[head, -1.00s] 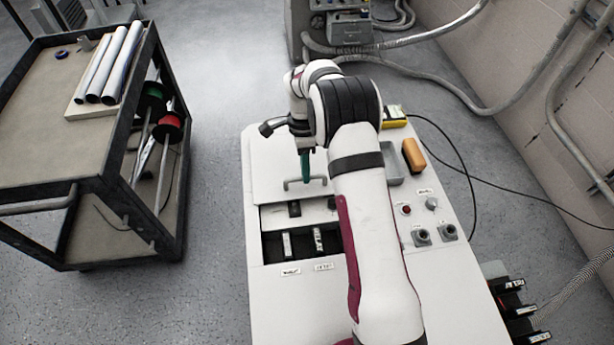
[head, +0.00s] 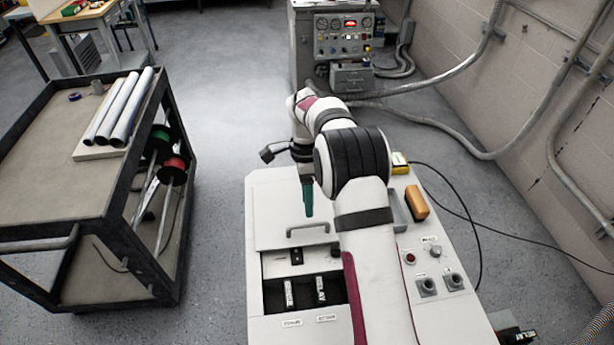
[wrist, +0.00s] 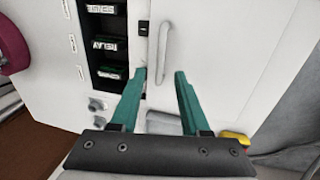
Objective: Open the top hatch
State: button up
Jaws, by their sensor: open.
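The top hatch (head: 275,215) is a flat white panel on the white cabinet, with a grey bar handle (head: 307,228) near its front edge. In the wrist view the handle (wrist: 163,52) stands upright in the picture, ahead of the fingers. My gripper (head: 308,213) has teal fingers pointing down, just behind the handle in the head view. In the wrist view my gripper (wrist: 160,72) is open and empty, its fingertips spread to either side of the handle's lower end. I cannot tell whether they touch it. My arm hides part of the cabinet top.
In front of the hatch, a dark recess (head: 305,300) holds labelled modules. An orange block (head: 416,203), a red button (head: 411,258) and grey sockets (head: 428,286) are at the right of the top. A cart (head: 60,190) stands left, across open floor.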

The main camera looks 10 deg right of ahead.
notch_tip(320, 180, up, 10)
jog(key=w, duration=0.2)
jog(key=s+r+n+t+y, duration=0.1)
jog(key=s+r+n, duration=0.3)
jog(key=s, duration=0.5)
jog(key=s+r+n, duration=0.3)
jog(key=s+r, duration=0.2)
jog(key=s, duration=0.5)
jog(key=s+f+n, duration=0.2)
jog(key=s+f, duration=0.1)
jog(key=s, duration=0.5)
jog(key=s+a+f+n+t, duration=0.1)
jog(key=s+f+n, duration=0.2)
jog(key=s, duration=0.6)
jog(key=shift+f+y, duration=0.4)
jog(key=shift+f, duration=0.1)
